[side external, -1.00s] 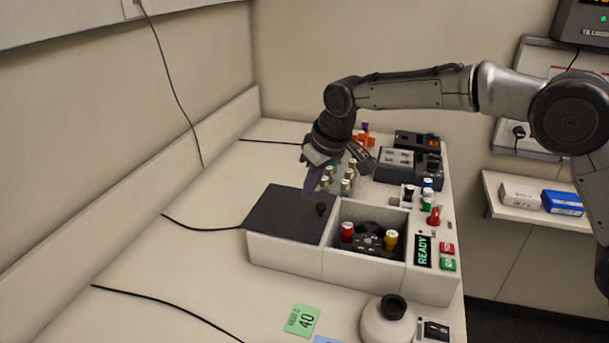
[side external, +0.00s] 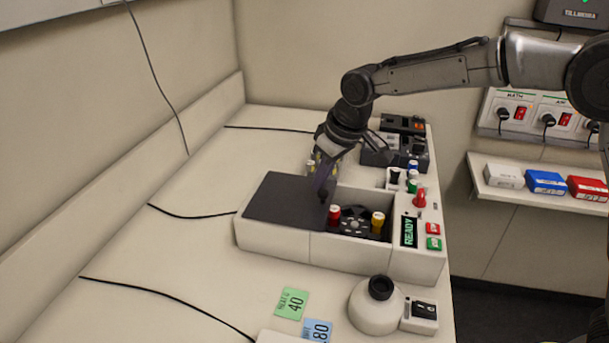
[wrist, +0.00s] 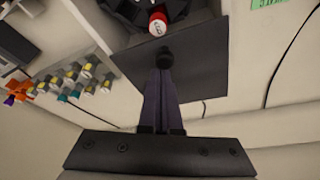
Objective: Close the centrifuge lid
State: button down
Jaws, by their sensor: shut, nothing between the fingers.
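The centrifuge (side external: 275,243) is a white box with a flat dark sliding lid (side external: 285,200) over its left part. Its right part is uncovered, showing a dark rotor with a red-capped tube (side external: 334,214) and a yellow-capped tube (side external: 377,222). A small black knob (wrist: 165,57) stands on the lid near the edge beside the opening. My gripper (side external: 322,192) points down at the knob, its purple fingers together and empty. In the wrist view the fingertips (wrist: 163,72) are right at the knob, on the lid's side; I cannot tell whether they touch it.
A control panel with a READY display (side external: 409,231), red and green buttons and a red switch is right of the opening. A round white device (side external: 376,308) stands in front. Several capped tubes (wrist: 85,75) stand behind the centrifuge. The bench to the left is mostly clear.

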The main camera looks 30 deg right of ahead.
jog(key=s+d, duration=0.9)
jog(key=shift+s+d, duration=0.25)
